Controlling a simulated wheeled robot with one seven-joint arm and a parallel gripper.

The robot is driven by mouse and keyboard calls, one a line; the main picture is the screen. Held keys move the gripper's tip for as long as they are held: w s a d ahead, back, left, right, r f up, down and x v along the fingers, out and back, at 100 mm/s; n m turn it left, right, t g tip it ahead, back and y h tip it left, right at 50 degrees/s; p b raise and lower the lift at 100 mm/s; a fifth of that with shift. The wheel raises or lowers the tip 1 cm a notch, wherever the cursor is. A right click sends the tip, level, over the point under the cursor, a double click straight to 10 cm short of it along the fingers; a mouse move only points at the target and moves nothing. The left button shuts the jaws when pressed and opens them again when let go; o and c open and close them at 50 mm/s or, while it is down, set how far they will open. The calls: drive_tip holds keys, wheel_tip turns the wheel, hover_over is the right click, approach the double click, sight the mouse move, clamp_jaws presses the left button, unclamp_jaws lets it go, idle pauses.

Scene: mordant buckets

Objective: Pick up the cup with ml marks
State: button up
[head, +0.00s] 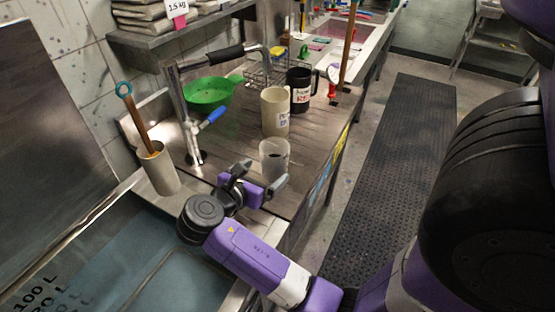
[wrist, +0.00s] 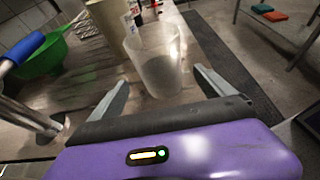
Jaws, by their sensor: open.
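A translucent, open-topped cup (head: 275,158) stands upright on the wooden counter near its front edge in the head view. It also shows in the wrist view (wrist: 155,62), straight ahead of my gripper. I cannot make out ml marks on it. My gripper (head: 263,176) is open and empty, just on the near side of the cup. In the wrist view its two fingers (wrist: 161,80) point toward the cup's lower part, one to each side. I cannot tell whether either finger touches it.
A cream pitcher (head: 275,112) and a black labelled mug (head: 299,90) stand behind the cup. A blue-grey basin (head: 130,262) lies in front.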

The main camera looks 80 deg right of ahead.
sight(269, 168)
drive_tip(key=x, duration=0.5)
drive_tip(key=shift+s+d+r+p, duration=0.15)
drive_tip(key=shift+d+r+p, duration=0.1)
drive_tip(key=shift+p, duration=0.05)
drive_tip(key=shift+d+f, duration=0.3)
drive_tip(key=shift+d, duration=0.2)
drive_tip(key=c, duration=1.6)
drive_tip(key=shift+c, duration=0.9)
drive_tip(key=shift+r, duration=0.25)
